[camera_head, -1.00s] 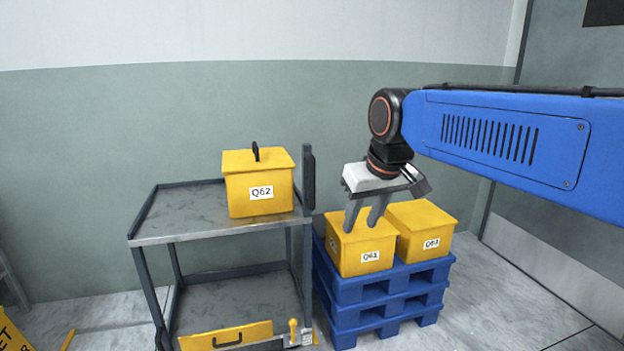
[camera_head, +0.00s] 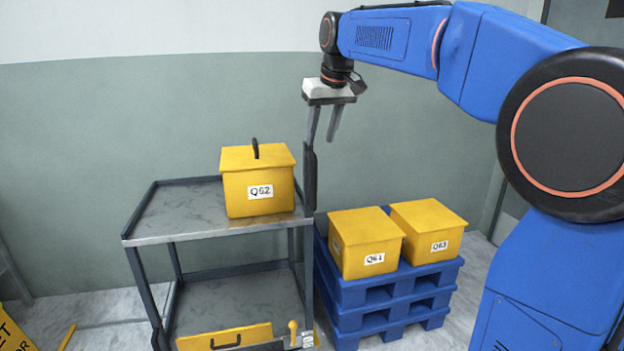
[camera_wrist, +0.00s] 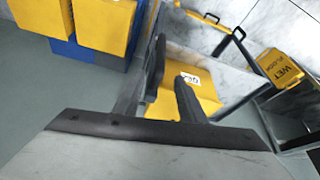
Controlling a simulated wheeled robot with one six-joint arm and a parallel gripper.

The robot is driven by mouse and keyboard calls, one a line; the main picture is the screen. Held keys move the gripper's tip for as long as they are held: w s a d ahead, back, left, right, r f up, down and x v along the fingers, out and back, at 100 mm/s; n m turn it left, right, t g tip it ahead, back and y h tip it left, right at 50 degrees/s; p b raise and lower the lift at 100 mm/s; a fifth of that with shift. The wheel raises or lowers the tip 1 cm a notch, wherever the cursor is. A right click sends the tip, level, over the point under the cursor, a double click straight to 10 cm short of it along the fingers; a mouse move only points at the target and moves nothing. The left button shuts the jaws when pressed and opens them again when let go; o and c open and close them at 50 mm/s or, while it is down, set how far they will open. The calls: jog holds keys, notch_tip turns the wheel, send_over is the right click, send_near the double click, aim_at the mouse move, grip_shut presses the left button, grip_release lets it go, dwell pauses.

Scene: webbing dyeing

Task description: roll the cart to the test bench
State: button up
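The grey two-shelf cart (camera_head: 165,240) stands against the wall at left. A yellow lidded box labelled Q62 (camera_head: 258,182) with a black lid handle sits on its top shelf. A dark upright handle (camera_head: 309,180) rises at the cart's right end. My gripper (camera_head: 320,138) is open and empty, its fingers pointing down just above that upright in the head view. In the wrist view my gripper (camera_wrist: 170,85) has its two fingers apart near the upright and the Q62 box (camera_wrist: 205,85). I cannot tell whether a finger touches the upright.
Blue pallets (camera_head: 375,291) stand right of the cart, bearing yellow boxes Q61 (camera_head: 365,245) and Q63 (camera_head: 428,230). A yellow wet-floor sign (camera_head: 12,333) stands at lower left. No test bench is identifiable.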

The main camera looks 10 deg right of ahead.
aim_at(311, 178)
jog(key=x, duration=1.6)
jog(key=shift+f, duration=0.4)
jog(key=shift+a, duration=0.1)
grip_shut()
